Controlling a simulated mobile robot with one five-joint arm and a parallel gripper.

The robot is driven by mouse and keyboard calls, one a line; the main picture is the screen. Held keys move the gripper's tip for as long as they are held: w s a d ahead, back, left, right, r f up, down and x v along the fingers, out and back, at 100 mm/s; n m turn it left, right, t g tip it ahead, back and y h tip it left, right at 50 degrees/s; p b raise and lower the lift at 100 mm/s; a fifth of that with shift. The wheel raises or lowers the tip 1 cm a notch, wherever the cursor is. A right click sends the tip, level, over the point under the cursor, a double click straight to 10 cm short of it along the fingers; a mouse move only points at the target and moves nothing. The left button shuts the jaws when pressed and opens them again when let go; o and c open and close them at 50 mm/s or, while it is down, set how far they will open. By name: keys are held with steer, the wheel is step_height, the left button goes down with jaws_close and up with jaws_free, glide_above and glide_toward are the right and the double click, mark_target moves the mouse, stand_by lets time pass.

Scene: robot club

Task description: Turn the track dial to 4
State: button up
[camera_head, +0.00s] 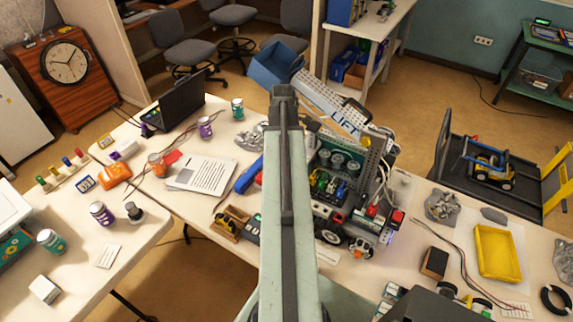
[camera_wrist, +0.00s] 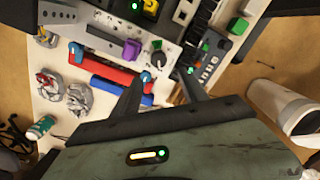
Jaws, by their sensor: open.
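My gripper (camera_wrist: 160,76) is open in the wrist view, its two dark fingers apart and pointing at the workbench machine. Near the fingertips is a small round silver knob (camera_wrist: 158,59) on a pale panel, with a purple knob (camera_wrist: 131,49) to its left. Nothing is held between the fingers. I cannot tell which control is the track dial, and no setting is readable. In the head view the machine (camera_head: 340,185) stands on the bench right of my arm, with several round dials (camera_head: 338,160) on its front. My gripper's fingertips cannot be made out there.
Blue and red bars (camera_wrist: 108,68) lie beside the panel. A dark device with white marks (camera_wrist: 207,62) sits right of the fingers. In the head view a yellow tray (camera_head: 497,252) is at right, and a paper sheet (camera_head: 203,173) and laptop (camera_head: 170,108) are at left.

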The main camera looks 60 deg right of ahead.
steer(key=shift+s+d, duration=0.45)
steer(key=shift+s, duration=0.15)
step_height(320, 180, down, 8)
steer(key=b, duration=0.8)
steer(key=shift+a, duration=0.1)
steer(key=shift+r, duration=0.15)
jaws_close()
